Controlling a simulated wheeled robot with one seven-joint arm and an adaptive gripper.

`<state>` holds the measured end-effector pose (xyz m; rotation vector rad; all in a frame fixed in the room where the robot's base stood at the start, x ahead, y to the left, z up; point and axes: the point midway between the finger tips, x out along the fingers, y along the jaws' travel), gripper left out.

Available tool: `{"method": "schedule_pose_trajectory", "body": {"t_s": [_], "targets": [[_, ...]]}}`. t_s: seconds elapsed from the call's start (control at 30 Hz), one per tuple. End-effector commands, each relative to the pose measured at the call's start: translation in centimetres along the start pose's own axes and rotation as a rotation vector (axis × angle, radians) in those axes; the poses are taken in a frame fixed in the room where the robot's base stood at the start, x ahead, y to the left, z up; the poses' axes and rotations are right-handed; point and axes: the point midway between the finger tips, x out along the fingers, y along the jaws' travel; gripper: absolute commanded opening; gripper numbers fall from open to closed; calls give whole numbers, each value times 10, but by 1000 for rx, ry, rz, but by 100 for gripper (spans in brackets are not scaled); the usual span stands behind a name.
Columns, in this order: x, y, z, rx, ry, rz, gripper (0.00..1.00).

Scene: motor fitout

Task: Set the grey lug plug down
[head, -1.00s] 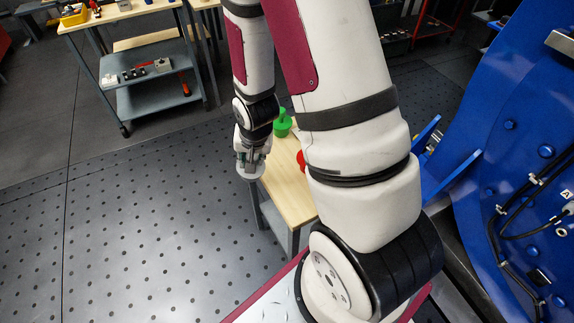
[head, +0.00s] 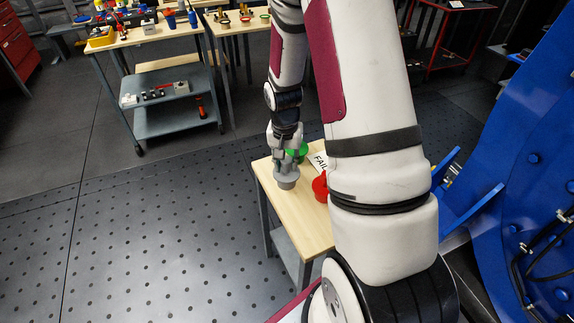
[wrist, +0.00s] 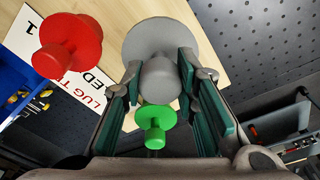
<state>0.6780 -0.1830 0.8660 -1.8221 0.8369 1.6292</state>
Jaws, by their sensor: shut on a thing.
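The grey lug plug (head: 287,184) is between the fingers of my gripper (head: 286,160), over the left part of the small wooden-topped table (head: 305,235). In the wrist view the grey plug (wrist: 160,76) has a wide round flange and a narrower stem, with the green-padded fingers of my gripper (wrist: 160,85) shut on the stem. I cannot tell whether the plug touches the tabletop. A green plug (head: 302,152) stands just behind it, and also shows in the wrist view (wrist: 155,124). A red plug (head: 320,187) stands to the right, partly hidden by my arm.
A blue machine (head: 515,200) stands to the right. A grey cart (head: 175,100) and benches with tools are at the back left. The dotted floor left of the table is clear.

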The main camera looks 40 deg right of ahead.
Motion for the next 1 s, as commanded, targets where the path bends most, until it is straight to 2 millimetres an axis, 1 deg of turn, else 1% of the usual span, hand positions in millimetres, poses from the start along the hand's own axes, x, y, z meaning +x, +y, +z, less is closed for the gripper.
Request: {"method": "schedule_pose_trajectory", "body": {"t_s": [0.03,0.17,0.27,0.4,0.5,0.73,0.77,0.8,0.83,0.87,1.0], "targets": [[2,-1,-7,2,0,0,0],[3,-3,-14,0,0,0,0],[5,-4,-24,1,1,-1,0],[28,-4,-18,-1,-4,2,0],[37,-4,-18,-1,-1,1,0],[40,-4,-18,0,1,-1,0],[40,-4,-18,0,1,0,29],[40,-4,-18,0,1,-1,38],[40,-4,-18,0,0,0,45],[40,-4,-18,0,0,0,47],[40,-4,-18,0,0,0,47]]}}
